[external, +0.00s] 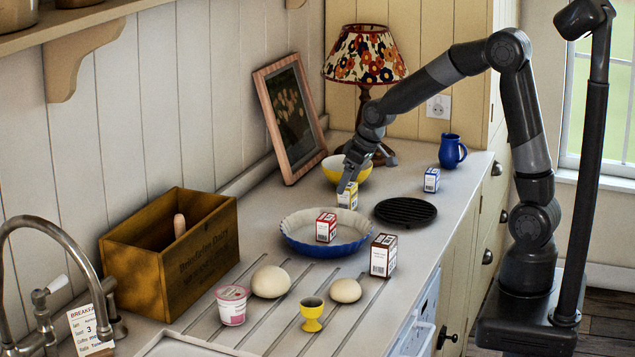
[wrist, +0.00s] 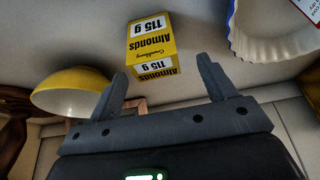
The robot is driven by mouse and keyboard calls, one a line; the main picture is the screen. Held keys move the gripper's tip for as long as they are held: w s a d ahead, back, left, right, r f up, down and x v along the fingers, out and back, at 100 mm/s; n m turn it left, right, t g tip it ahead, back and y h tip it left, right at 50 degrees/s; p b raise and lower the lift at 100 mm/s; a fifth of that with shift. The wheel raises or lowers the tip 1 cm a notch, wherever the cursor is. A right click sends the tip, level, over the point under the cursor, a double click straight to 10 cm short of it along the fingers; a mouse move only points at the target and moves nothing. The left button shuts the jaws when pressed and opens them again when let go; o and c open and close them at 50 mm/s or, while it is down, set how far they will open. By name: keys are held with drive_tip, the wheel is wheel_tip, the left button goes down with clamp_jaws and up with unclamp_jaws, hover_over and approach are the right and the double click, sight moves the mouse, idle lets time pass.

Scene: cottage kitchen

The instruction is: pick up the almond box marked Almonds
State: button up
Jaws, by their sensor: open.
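The yellow almond box (external: 348,197) stands on the counter behind the blue pie dish, next to the yellow bowl. In the wrist view the almond box (wrist: 152,45) appears upside down, with "Almonds" and "115 g" readable on its yellow faces. My gripper (external: 346,184) is at the box's upper part in the external view and hides some of it. In the wrist view my gripper (wrist: 165,80) has its two fingers spread wide, with the box beyond and partly between the fingertips. Nothing is held.
A blue pie dish (external: 292,238) with a red-and-white box (external: 326,227) in it stands in front. The yellow bowl (external: 335,175) is just behind, and a black trivet (external: 405,211) lies to the right.

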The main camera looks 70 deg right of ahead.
sight(349, 185)
drive_tip(key=x, duration=0.3)
drive_tip(key=shift+s+d+f, duration=0.15)
drive_tip(key=shift+d+f, duration=0.1)
drive_tip(key=shift+f, duration=0.2)
drive_tip(key=shift+w+f, duration=0.25)
drive_tip(key=shift+f, duration=0.3)
drive_tip(key=c, duration=1.1)
